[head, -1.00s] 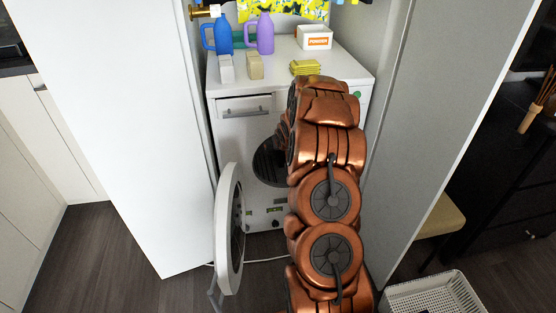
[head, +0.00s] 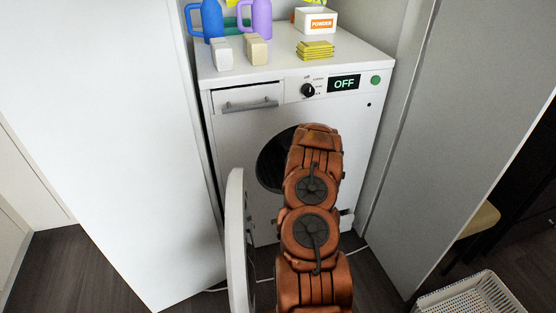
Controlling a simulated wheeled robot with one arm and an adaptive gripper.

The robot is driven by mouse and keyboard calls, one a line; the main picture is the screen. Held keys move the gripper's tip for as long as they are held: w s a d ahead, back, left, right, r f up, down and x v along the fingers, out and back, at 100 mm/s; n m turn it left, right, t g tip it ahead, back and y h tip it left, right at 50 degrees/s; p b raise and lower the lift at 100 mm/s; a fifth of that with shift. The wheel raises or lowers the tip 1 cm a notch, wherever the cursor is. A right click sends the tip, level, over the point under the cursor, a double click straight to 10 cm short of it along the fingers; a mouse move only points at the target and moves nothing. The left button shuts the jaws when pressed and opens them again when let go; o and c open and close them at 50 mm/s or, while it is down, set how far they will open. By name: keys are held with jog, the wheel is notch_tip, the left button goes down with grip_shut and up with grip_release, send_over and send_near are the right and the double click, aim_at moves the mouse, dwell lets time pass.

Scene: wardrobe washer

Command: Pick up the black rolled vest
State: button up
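The black rolled vest is not visible in the head view. The white washing machine (head: 232,150) stands in the wardrobe with its round door (head: 237,240) swung open to the left. The dark drum opening (head: 272,165) shows left of my copper arm, and its inside is too dark to make out. My arm reaches toward the opening and covers its right part. My gripper is hidden at the far end of the arm.
On the washer top stand a blue jug (head: 211,18), a purple jug (head: 261,18), two small blocks (head: 257,50), folded yellow cloths (head: 315,50) and a powder box (head: 316,20). A white basket (head: 470,298) is at the lower right. Wardrobe doors flank both sides.

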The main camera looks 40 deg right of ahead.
aim_at(281, 153)
jog(key=shift+w+d+f, duration=0.25)
jog(key=shift+w+f, duration=0.2)
jog(key=shift+f, duration=0.05)
jog(key=shift+b+x, duration=0.9)
jog(key=shift+x, duration=1.4)
jog(key=shift+w+d, duration=0.2)
jog(key=shift+w, duration=0.1)
jog(key=c, duration=1.3)
jog(key=shift+c, duration=0.2)
jog(key=shift+s+a+r+p, duration=0.15)
jog(key=shift+r+p, duration=0.2)
jog(key=shift+r, duration=0.05)
notch_tip(281, 153, up, 7)
jog(key=shift+f+p, duration=0.2)
jog(key=shift+p, duration=0.9)
jog(key=s+a, duration=0.3)
jog(key=s, duration=0.2)
jog(key=s+a+p, duration=0.1)
jog(key=s+a, duration=0.2)
jog(key=s, duration=0.3)
jog(key=s+a+p, duration=0.1)
jog(key=s+a, duration=0.2)
jog(key=s, duration=0.3)
jog(key=shift+s+a+f, duration=0.1)
jog(key=shift+a+f, duration=0.1)
jog(key=shift+a, duration=0.05)
